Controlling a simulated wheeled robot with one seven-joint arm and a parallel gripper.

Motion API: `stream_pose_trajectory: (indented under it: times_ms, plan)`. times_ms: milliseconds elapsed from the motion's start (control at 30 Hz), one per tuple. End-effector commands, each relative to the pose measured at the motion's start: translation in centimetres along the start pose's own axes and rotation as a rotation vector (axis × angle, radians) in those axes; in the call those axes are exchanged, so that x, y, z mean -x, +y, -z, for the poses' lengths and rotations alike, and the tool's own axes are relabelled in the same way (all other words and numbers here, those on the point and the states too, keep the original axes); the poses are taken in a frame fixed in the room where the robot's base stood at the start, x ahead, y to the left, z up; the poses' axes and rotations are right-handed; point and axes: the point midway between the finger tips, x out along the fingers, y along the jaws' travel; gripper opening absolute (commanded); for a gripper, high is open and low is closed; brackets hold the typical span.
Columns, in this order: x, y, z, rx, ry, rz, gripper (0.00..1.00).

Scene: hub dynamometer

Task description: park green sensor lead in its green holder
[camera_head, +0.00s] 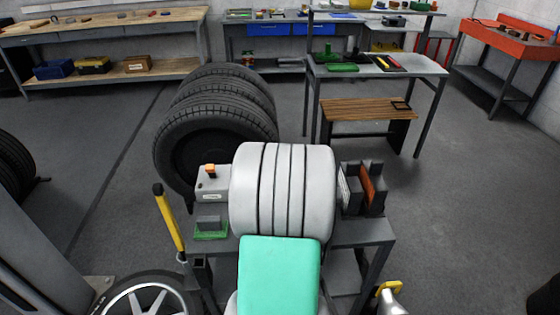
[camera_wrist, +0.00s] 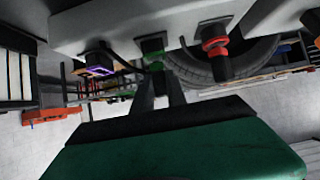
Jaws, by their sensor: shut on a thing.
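My gripper (camera_wrist: 160,80) shows in the wrist view with its two dark fingers close together, shut on the green sensor lead. The lead's green plug (camera_wrist: 153,46) is at the fingertips, close to the pale grey bar (camera_wrist: 120,20). I cannot tell whether the plug touches the bar. In the head view a green-rimmed holder (camera_head: 211,236) with a grey block stands on the left of the dark stand. I cannot tell whether it is the lead's holder. My gripper and the lead do not show in the head view.
On the bar, a dark purple-ringed connector (camera_wrist: 99,66) is left of the plug and a red-ringed one (camera_wrist: 214,44) right. A grey box with an orange button (camera_head: 211,182) stands behind the green-rimmed holder. Tires (camera_head: 215,125) stand behind. A yellow handle (camera_head: 168,218) rises at left.

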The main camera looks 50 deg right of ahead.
Motion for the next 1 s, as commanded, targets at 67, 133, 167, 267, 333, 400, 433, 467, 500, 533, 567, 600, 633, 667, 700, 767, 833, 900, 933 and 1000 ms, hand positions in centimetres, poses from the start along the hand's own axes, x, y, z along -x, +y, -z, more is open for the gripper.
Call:
stream_pose_trajectory:
  times_ms: [67, 133, 167, 267, 333, 400, 433, 467, 500, 533, 567, 600, 633, 667, 700, 767, 833, 900, 933, 1000]
  plan:
    - [-0.2, 0.0, -0.3, 0.0, 0.001, 0.0, 0.0]
    - [-0.1, 0.0, -0.2, 0.0, 0.001, 0.0, 0.0]
    - [-0.1, 0.0, -0.2, 0.0, 0.001, 0.0, 0.0]
    - [-0.1, 0.0, -0.2, 0.0, 0.001, 0.0, 0.2]
    - [-0.1, 0.0, -0.2, 0.0, 0.001, 0.0, 0.26]
    - [-0.1, 0.0, -0.2, 0.0, 0.001, 0.0, 0.31]
    - [-0.1, 0.0, -0.2, 0.0, 0.0, 0.0, 0.34]
    - [-0.1, 0.0, -0.2, 0.0, 0.0, 0.0, 0.36]
    - [-0.1, 0.0, -0.2, 0.0, 0.0, 0.0, 0.4]
    - [-0.1, 0.0, -0.2, 0.0, 0.0, 0.0, 0.42]
    - [-0.1, 0.0, -0.2, 0.0, 0.0, 0.0, 0.43]
    - [-0.1, 0.0, -0.2, 0.0, 0.0, 0.0, 0.43]
    - [-0.1, 0.0, -0.2, 0.0, 0.0, 0.0, 0.43]
    - [-0.1, 0.0, -0.2, 0.0, 0.0, 0.0, 0.43]
    - [-0.1, 0.0, -0.2, 0.0, 0.0, 0.0, 0.43]
    - [-0.1, 0.0, -0.2, 0.0, 0.0, 0.0, 0.43]
    - [0.1, 0.0, -0.2, 0.0, 0.0, 0.0, 0.43]
    - [0.9, 0.0, -0.1, 0.0, 0.003, -0.001, 0.43]
    - [1.3, 0.1, -0.1, 0.0, 0.002, -0.001, 0.43]
    - [2.6, 0.1, -0.1, 0.0, 0.003, -0.002, 0.43]
